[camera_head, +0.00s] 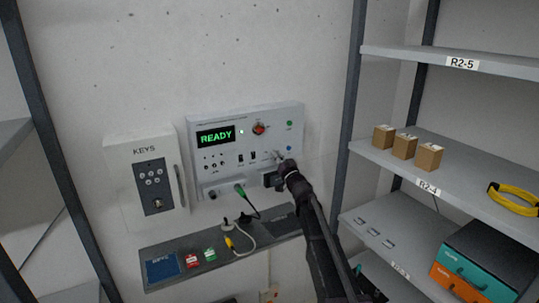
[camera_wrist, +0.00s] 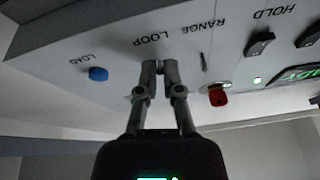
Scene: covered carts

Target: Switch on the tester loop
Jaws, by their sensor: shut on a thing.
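The tester (camera_head: 258,139) is a light grey wall unit with a green READY display (camera_head: 216,136). In the wrist view its panel (camera_wrist: 130,45) appears upside down. My gripper (camera_wrist: 160,68) is at the panel by the LOOP label (camera_wrist: 153,38), its fingertips close together on the loop switch, which they mostly hide. In the head view my gripper (camera_head: 279,160) reaches the lower right of the tester from below. I cannot tell the switch's position.
Beside the fingers are a small RANGE lever (camera_wrist: 204,62), a blue LOAD button (camera_wrist: 98,74), a red knob (camera_wrist: 217,98) and black rocker switches (camera_wrist: 260,43). A key cabinet (camera_head: 146,185) hangs left. A ledge (camera_head: 220,246) with cables lies below. Shelves (camera_head: 450,150) stand right.

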